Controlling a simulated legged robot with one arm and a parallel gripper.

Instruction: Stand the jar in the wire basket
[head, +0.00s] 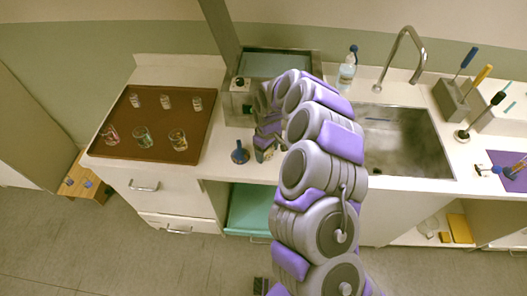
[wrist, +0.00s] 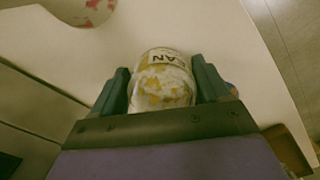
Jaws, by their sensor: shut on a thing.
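The jar is clear with a pale label and yellow and white contents. It shows in the wrist view (wrist: 162,88), gripped between the two dark fingers of my gripper (wrist: 160,92). In the head view my gripper (head: 266,148) is over the counter's front edge, partly hidden by my arm, and only a small part of the jar (head: 262,156) shows below it. I cannot tell whether the jar touches the counter. I cannot make out a wire basket in either view; my arm hides part of the counter.
A brown tray (head: 160,104) with several glass jars lies at left. A blue-based object (head: 240,154) stands just left of my gripper. Behind is a metal unit (head: 241,92). The sink (head: 408,150), soap bottle (head: 347,74) and grey tool block (head: 452,98) are at right.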

